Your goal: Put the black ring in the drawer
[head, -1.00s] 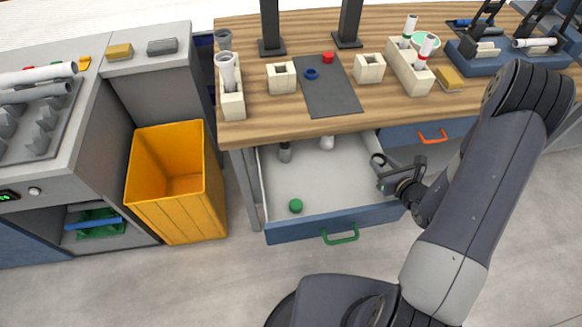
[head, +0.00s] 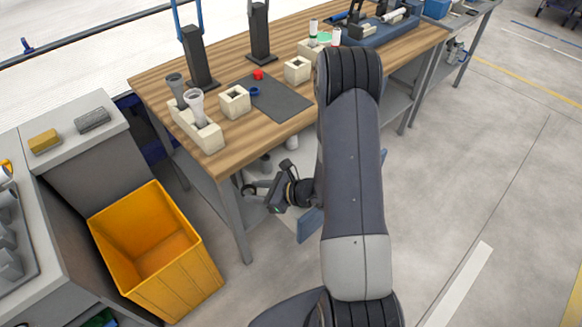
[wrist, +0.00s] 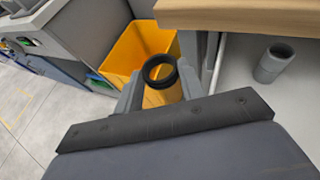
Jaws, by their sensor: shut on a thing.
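My gripper (head: 262,192) is shut on the black ring (wrist: 160,68), which sits upright between the fingertips in the wrist view. In the head view the ring shows small at the left end of my gripper, close to the left table leg. The drawer is pulled out under the table; its blue front (head: 310,223) shows beside my arm, which hides much of the rest. In the wrist view the pale drawer interior (wrist: 300,92) lies to the right of the ring. I cannot tell the ring's height above the drawer.
A grey pipe piece (wrist: 272,62) stands in the drawer. A yellow bin (head: 160,250) stands on the floor left of the table leg (head: 235,225). The wooden table (head: 225,75) carries a dark mat (head: 277,98) and several pale holders. Floor at right is clear.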

